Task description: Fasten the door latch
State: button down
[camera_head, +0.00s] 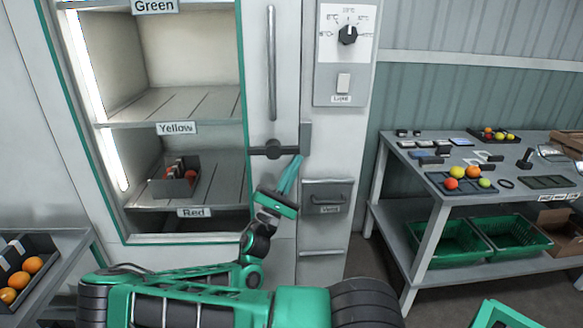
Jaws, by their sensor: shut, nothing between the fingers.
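The door latch (271,149) is a dark horizontal bar with a round hub, on the pale door edge below a long vertical handle (271,62). Its right end reaches toward a grey upright block (305,137) on the panel beside the door; I cannot tell whether it sits in the block. My gripper (296,160) is shut and empty, its teal fingers pointing up at the right end of the latch. The fingertips are at or very near the bar; contact cannot be told.
The cabinet's shelves (180,103) hold a small dark crate (174,187). Right of the latch are a dial (347,35), a light switch (343,83) and a drawer-like vent (328,199). A work table (440,199) stands at right, a side table (55,262) at lower left.

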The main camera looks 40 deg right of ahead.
jog(key=s+a+f, duration=0.1)
jog(key=s+f, duration=0.1)
jog(key=f, duration=0.4)
jog(key=s+a+f, duration=0.1)
jog(key=a+f, duration=0.1)
jog(key=f, duration=0.4)
jog(key=shift+s+f, duration=0.2)
jog(key=shift+s, duration=0.15)
jog(key=shift+d, duration=0.1)
